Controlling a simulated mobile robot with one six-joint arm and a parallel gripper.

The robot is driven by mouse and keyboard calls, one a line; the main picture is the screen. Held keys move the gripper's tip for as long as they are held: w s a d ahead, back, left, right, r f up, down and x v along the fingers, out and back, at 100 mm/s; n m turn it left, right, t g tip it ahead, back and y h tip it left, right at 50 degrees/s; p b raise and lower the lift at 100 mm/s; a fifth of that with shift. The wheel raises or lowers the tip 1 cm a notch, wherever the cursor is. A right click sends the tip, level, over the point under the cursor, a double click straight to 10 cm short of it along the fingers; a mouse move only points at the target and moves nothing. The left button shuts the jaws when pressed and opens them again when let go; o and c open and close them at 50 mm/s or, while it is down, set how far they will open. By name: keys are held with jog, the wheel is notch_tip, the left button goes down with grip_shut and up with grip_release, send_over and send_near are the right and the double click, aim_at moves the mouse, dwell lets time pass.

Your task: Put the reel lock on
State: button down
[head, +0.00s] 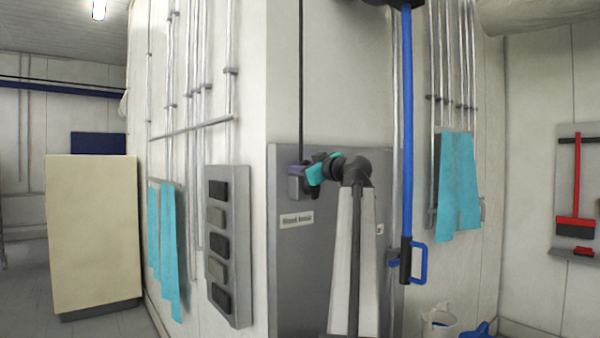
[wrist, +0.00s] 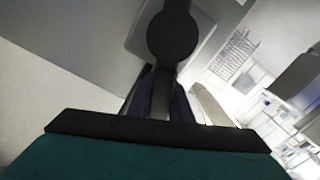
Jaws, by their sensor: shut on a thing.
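My gripper (head: 310,172), with teal and black parts, is up at the left edge of a grey wall panel (head: 288,250). In the head view a small dark purplish piece (head: 297,170) shows at its tips, above a small grey box (head: 294,188). In the wrist view my gripper (wrist: 158,100) is shut on a dark piece with a narrow stem and a round black end (wrist: 172,36). A pale grey plate lies behind that round end. I cannot tell for sure which part is the reel lock, or whether it touches the box. My gripper hides part of this spot.
A black line (head: 301,80) hangs down the wall to the gripper. A blue pole (head: 406,130) with a blue handle (head: 418,262) hangs right of my arm. A cream cabinet (head: 95,230) stands left.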

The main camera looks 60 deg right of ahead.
jog(key=c, duration=1.6)
grip_release()
jog(key=b+v, duration=0.3)
jog(key=v, duration=1.1)
jog(key=shift+r, duration=0.1)
